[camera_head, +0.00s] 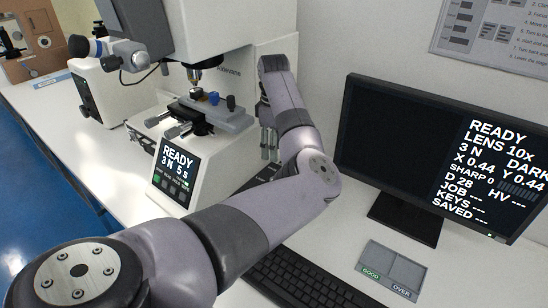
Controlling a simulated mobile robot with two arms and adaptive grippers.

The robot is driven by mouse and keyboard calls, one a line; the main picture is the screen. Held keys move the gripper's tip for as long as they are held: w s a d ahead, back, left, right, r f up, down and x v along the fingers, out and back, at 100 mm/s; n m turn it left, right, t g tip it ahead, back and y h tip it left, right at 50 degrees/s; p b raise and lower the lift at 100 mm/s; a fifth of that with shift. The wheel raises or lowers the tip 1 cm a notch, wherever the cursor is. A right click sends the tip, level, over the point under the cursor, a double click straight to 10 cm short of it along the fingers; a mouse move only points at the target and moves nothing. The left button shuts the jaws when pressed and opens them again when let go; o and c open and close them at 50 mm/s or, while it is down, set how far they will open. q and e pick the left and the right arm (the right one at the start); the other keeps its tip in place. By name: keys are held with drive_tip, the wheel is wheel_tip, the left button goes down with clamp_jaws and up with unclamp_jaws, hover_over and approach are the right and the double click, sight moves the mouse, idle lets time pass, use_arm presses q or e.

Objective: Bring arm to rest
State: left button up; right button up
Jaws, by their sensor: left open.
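My left arm reaches in from the lower left and bends up beside the hardness tester (220,75). My left gripper (268,148) is small and partly hidden by my own wrist link, between the tester's right side and the monitor (365,135). I see nothing held in it, and it appears open. The tester's stage (215,115) carries a small blue part (214,97) under the objective, left of the gripper. The tester's front display (177,165) reads READY, 3 N, 5 s. My right gripper is out of view.
A dark keyboard (300,281) lies in front of the monitor, partly under my arm. A grey two-part tray (391,268) marked GOOD and OVER lies right of it. Another instrument (30,45) stands at the far left. A poster (490,35) hangs on the wall.

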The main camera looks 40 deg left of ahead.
use_arm(q)
drive_tip(key=shift+r, duration=0.3)
idle(0.4)
